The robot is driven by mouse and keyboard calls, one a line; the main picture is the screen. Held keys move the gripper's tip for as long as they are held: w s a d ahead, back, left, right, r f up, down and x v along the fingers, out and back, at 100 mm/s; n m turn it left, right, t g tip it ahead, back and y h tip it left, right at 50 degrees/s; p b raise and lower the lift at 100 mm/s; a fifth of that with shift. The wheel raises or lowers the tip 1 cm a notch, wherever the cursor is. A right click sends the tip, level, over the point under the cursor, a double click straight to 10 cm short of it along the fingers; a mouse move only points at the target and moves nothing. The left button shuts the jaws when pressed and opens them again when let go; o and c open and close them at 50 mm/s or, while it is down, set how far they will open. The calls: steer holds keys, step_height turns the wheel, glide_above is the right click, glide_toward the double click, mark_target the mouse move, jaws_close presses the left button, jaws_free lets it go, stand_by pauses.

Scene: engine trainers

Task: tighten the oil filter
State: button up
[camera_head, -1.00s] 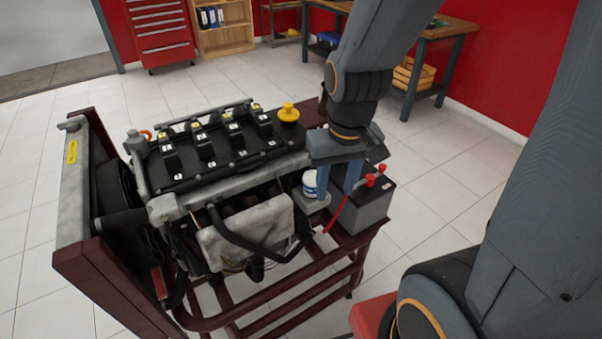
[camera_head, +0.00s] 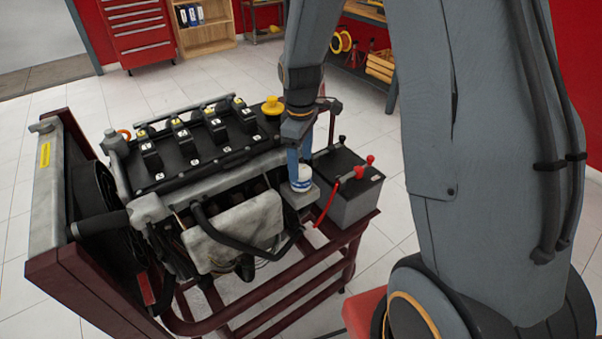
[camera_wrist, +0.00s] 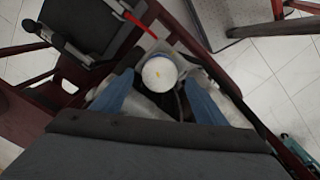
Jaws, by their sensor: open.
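The oil filter (camera_head: 301,178) is a white canister with a blue band. It stands upright on a grey bracket (camera_head: 301,196) at the right end of the engine (camera_head: 205,150). In the wrist view its round white top (camera_wrist: 160,74) shows a small yellow mark. My gripper (camera_head: 298,165) points down at the filter from above. In the wrist view the two blue fingers (camera_wrist: 157,98) are apart, one on each side of the filter's near edge, with gaps visible. Whether the fingertips reach down beside the filter's wall cannot be told.
A dark red stand frame (camera_head: 300,268) carries the engine. A yellow cap (camera_head: 272,107) rises behind the filter on the engine.

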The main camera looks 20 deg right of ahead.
mark_target(301, 168)
steer(key=shift+f+p, duration=0.45)
steer(key=shift+f, duration=2.1)
steer(key=c, duration=1)
